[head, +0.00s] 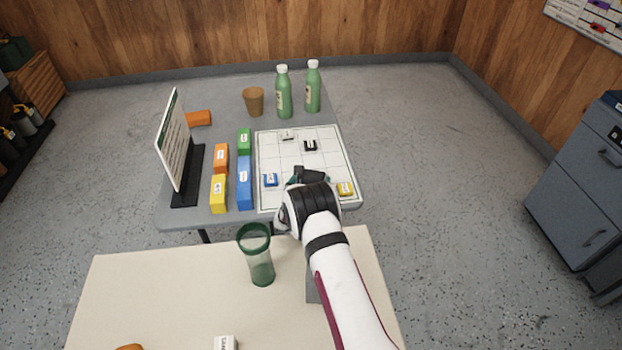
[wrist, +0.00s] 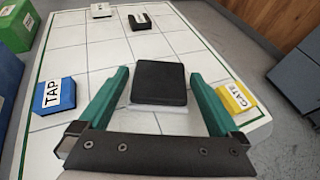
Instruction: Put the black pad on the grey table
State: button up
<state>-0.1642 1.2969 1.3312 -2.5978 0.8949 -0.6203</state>
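The black pad (wrist: 160,80) shows in the wrist view as a dark square block with a pale layer or piece under its near edge. It is over the white gridded board (wrist: 88,52), which lies on the grey table (head: 178,215). My gripper (wrist: 159,76) is open, with one green finger on each side of the pad and a narrow gap showing at each side. In the head view my gripper (head: 309,175) is over the near part of the board, and my arm hides most of the pad there.
On the board are a blue TAP block (wrist: 53,95), a yellow GATE block (wrist: 237,97), a white block (head: 288,135) and a black block (head: 310,145). Coloured blocks (head: 244,183) and a sign (head: 175,140) stand left. Green bottles (head: 284,93) and a brown cup (head: 253,101) stand behind.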

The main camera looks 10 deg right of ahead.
aim_at(308, 181)
jog(key=shift+s+a+r, duration=0.3)
jog(key=shift+s+r, duration=0.3)
jog(key=shift+s, duration=0.05)
jog(key=shift+s+a+r, duration=0.3)
jog(key=shift+s+r, duration=0.25)
jog(key=shift+s, duration=0.1)
jog(key=s+d+r+m+g+h, duration=0.2)
jog(key=s+d+r+m, duration=0.25)
jog(key=r, duration=0.45)
jog(key=s+d+r+m+g+h, duration=0.2)
jog(key=s+d+r+m+h, duration=0.15)
jog(key=d+r+m, duration=0.35)
jog(key=s+d+r+m+g, duration=0.25)
jog(key=s+r+m, duration=0.3)
jog(key=s, duration=0.45)
jog(key=s+a+m+g+y, duration=0.2)
jog(key=s+m+g+y, duration=0.1)
jog(key=s+m, duration=0.55)
jog(key=s+a+m+g+y, duration=0.3)
jog(key=s+m, duration=0.2)
jog(key=s, duration=0.7)
jog(key=s+a+f+m+y, duration=0.1)
jog(key=s+a+m+y, duration=0.5)
jog(key=s+a, duration=0.4)
jog(key=shift+s+a+f+m, duration=0.35)
jog(key=shift+a, duration=0.5)
